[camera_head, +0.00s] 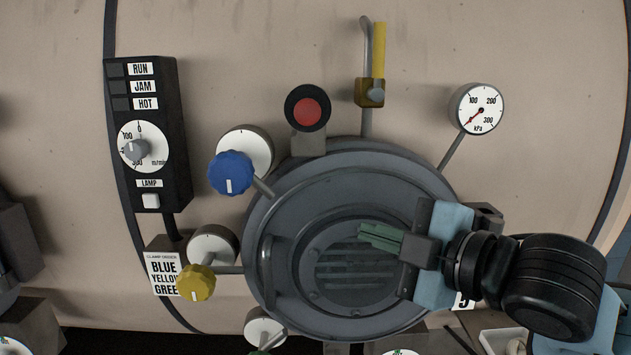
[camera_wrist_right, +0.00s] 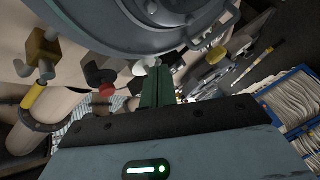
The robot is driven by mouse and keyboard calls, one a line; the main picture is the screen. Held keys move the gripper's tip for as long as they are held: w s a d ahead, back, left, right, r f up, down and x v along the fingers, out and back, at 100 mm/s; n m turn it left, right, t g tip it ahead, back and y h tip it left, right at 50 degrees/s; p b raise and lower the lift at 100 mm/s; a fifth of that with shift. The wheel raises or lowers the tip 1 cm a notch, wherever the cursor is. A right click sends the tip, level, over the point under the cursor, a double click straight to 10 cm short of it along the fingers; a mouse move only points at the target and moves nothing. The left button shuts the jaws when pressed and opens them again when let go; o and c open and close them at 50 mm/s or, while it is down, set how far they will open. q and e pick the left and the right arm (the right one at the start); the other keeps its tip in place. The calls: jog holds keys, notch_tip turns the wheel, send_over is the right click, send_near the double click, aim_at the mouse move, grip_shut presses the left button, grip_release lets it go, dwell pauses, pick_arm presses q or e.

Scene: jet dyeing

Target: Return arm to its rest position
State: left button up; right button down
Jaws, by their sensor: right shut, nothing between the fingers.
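My right gripper (camera_head: 366,236) comes in from the right in the head view. Its green fingers are together and hold nothing. They stand in front of the round grey hatch (camera_head: 290,190), over its slotted grille (camera_head: 340,268); whether they touch it I cannot tell. In the right wrist view the closed green fingers (camera_wrist_right: 157,80) point up toward the hatch (camera_wrist_right: 110,25). My left gripper is not in view.
Around the hatch are a blue knob (camera_head: 231,173), a yellow knob (camera_head: 196,283), a red button (camera_head: 307,112), a yellow-handled valve (camera_head: 377,60) and a kPa gauge (camera_head: 478,108). A black RUN/JAM/HOT panel (camera_head: 177,110) is at left. The wrist view shows blue crates (camera_wrist_right: 290,92) at right.

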jog(key=s+d+f+m+g+h, duration=0.15)
jog(key=f+m, duration=0.25)
jog(key=f, duration=0.6)
jog(key=s+d+f+m+g+h, duration=0.1)
jog(key=s+d+f+m+h, duration=0.25)
jog(key=f, duration=0.65)
jog(key=s+d+f+m+g+h, duration=0.15)
jog(key=f+m, duration=0.35)
jog(key=f, duration=0.5)
jog(key=s+d+f+m+g+h, duration=0.2)
jog(key=s+d+f+m+g, duration=0.15)
jog(key=s+f, duration=0.6)
jog(key=s+d+f+m+g+h, duration=0.25)
jog(key=s+d+f, duration=0.3)
jog(key=s, duration=0.75)
jog(key=w+a+f+t+y, duration=0.2)
jog(key=w+f+t, duration=0.4)
jog(key=f, duration=0.4)
jog(key=shift+w+a+f+t, duration=0.25)
jog(key=shift+w+a+t, duration=0.1)
jog(key=shift+a+t, duration=0.35)
